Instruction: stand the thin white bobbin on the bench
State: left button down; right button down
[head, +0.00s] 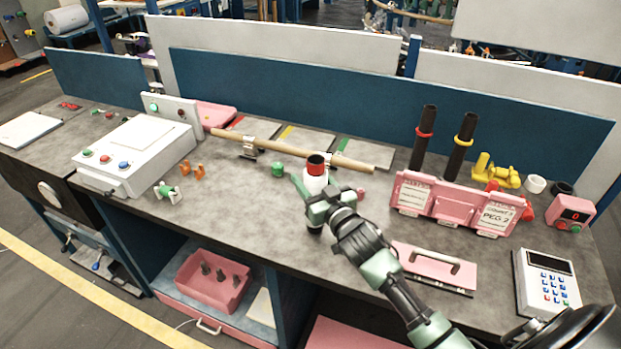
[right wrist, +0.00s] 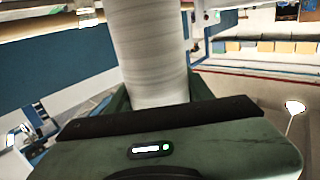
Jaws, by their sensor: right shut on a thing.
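The thin white bobbin (head: 316,181) with a dark red-rimmed top is upright over the bench (head: 230,225) in the head view. My right gripper (head: 318,205) is shut on the bobbin, around its lower part. Its white wound body (right wrist: 150,50) fills the middle of the right wrist view between the jaws. The gripper hides much of the bobbin's foot, so I cannot tell if it touches the bench. My left gripper is not in view.
A wooden rod (head: 290,150) lies behind the bobbin, with a green piece (head: 278,169) to its left. Pink holders (head: 455,207), two dark tubes (head: 461,146) and a keypad box (head: 546,283) stand to the right. A white control box (head: 138,152) is left. The front middle bench is clear.

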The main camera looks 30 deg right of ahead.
jog(key=shift+s+r, duration=0.2)
jog(key=shift+s, duration=0.05)
jog(key=shift+w+f, duration=0.1)
jog(key=shift+f, duration=0.05)
jog(key=shift+f, duration=0.3)
jog(key=shift+f+b, duration=0.1)
jog(key=shift+b, duration=0.2)
jog(key=c, duration=0.5)
grip_release()
jog(key=shift+f, duration=0.1)
